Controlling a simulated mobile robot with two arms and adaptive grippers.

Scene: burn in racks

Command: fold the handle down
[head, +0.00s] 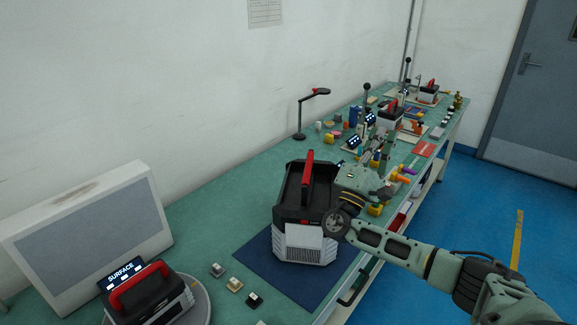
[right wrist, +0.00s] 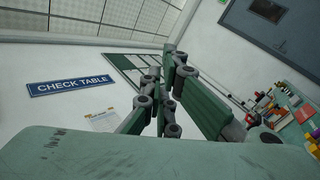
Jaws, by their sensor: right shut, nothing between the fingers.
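A black and light grey box-shaped unit (head: 305,230) stands on a dark blue mat (head: 258,262) on the green table. Its red handle (head: 307,170) stands up above the dark top. My right gripper (head: 382,182) is to the right of this unit, apart from the handle, and its arm comes in from the lower right. In the right wrist view my right gripper (right wrist: 172,88) is shut and empty, with the wall behind it. A second unit (head: 160,300) with a raised red handle (head: 139,285) sits on a round grey plate at the lower left. My left gripper is not in view.
A large white-framed panel (head: 90,235) stands at the left. A black desk lamp (head: 300,120) and cluttered tools fill the far table. The blue floor is clear at the right.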

